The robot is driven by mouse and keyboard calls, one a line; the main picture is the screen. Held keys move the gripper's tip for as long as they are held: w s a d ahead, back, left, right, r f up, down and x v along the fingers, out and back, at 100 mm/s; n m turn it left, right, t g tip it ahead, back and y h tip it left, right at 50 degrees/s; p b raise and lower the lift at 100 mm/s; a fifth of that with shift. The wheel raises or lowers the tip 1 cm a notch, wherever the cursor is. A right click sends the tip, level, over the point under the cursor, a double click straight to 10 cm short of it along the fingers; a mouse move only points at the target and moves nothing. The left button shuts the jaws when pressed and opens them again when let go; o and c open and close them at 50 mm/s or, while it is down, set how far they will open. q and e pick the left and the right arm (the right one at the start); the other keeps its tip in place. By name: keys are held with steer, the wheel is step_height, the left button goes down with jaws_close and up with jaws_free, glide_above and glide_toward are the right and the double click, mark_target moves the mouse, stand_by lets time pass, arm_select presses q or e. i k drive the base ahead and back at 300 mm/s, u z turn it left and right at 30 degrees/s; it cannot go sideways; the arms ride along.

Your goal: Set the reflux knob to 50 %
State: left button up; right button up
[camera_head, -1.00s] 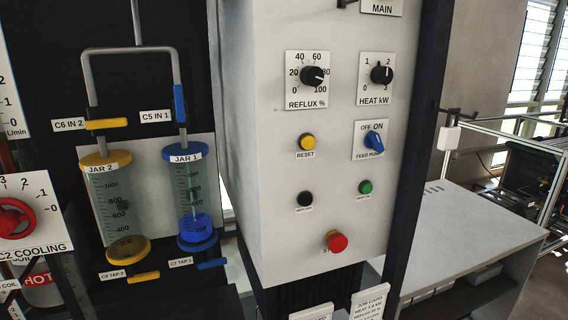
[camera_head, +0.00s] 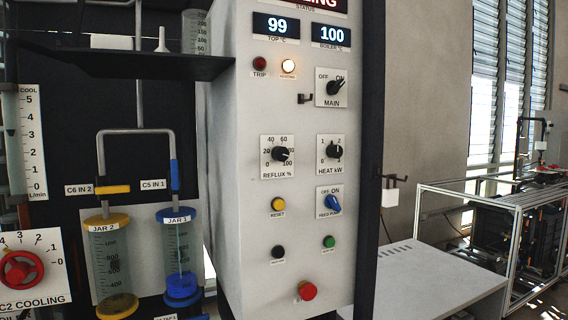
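The reflux knob (camera_head: 280,154) is a round black knob on a white dial plate marked REFLUX %, on the pale control panel (camera_head: 245,215). The scale around it runs from 0 at lower left over the top to 100 at lower right. Its pointer is turned to the right side, around the 80 to 100 marks; the exact value is too small to read. Neither of my grippers is in view, and nothing touches the knob.
The heat knob (camera_head: 334,151) is right of the reflux knob, with the main switch (camera_head: 333,87) above. Below are the yellow reset button (camera_head: 278,204), blue feed pump switch (camera_head: 333,203) and red stop button (camera_head: 307,291). A dark shelf (camera_head: 125,64) juts out at upper left.

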mark_target(279, 153)
steer(key=u, duration=1.05)
steer(key=i, duration=0.7)
steer(key=z, duration=1.05)
